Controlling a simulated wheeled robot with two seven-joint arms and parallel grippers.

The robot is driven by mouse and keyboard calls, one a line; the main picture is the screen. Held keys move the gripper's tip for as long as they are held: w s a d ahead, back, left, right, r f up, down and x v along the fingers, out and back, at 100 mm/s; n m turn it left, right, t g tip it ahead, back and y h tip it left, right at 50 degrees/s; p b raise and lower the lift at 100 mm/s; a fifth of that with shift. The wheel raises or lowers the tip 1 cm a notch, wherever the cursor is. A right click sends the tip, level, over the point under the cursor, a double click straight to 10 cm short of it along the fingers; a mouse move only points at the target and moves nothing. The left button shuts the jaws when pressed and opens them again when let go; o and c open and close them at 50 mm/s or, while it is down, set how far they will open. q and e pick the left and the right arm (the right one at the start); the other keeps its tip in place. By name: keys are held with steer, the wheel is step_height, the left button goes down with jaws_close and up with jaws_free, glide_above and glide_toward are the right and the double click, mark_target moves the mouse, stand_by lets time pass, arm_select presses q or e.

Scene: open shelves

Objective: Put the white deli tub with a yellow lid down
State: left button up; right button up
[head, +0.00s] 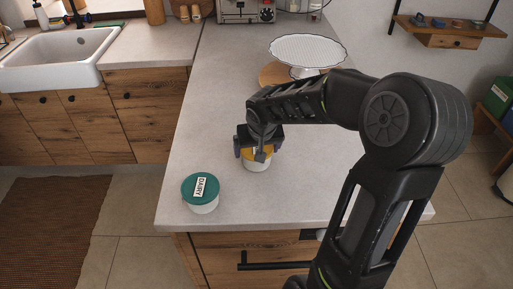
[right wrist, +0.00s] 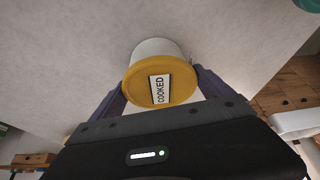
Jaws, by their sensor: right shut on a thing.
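The white deli tub with a yellow lid (head: 257,164) is at the middle of the grey counter, upright in the head view. In the right wrist view its yellow lid (right wrist: 160,83) carries a label reading COOKED. My right gripper (head: 259,148) comes over it from above and is shut on it, with a finger on either side; it also shows in the right wrist view (right wrist: 160,90). The gripper hides part of the lid in the head view. I cannot tell whether the tub's base touches the counter. My left gripper is not in view.
A white tub with a green lid labelled DAIRY (head: 201,192) stands front left on the counter (head: 215,110). A white cake stand (head: 306,52) and a round wooden board (head: 272,75) are further back. The counter between is clear. A sink (head: 62,58) is at left.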

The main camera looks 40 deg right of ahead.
steer(key=shift+f, duration=0.15)
steer(key=o, duration=1.5)
steer(key=shift+r, duration=0.3)
steer(key=v, duration=1.1)
steer(key=shift+s+a+r+b, duration=0.1)
steer(key=shift+s+r+b, duration=0.2)
steer(key=shift+b, duration=0.1)
steer(key=shift+w, duration=0.1)
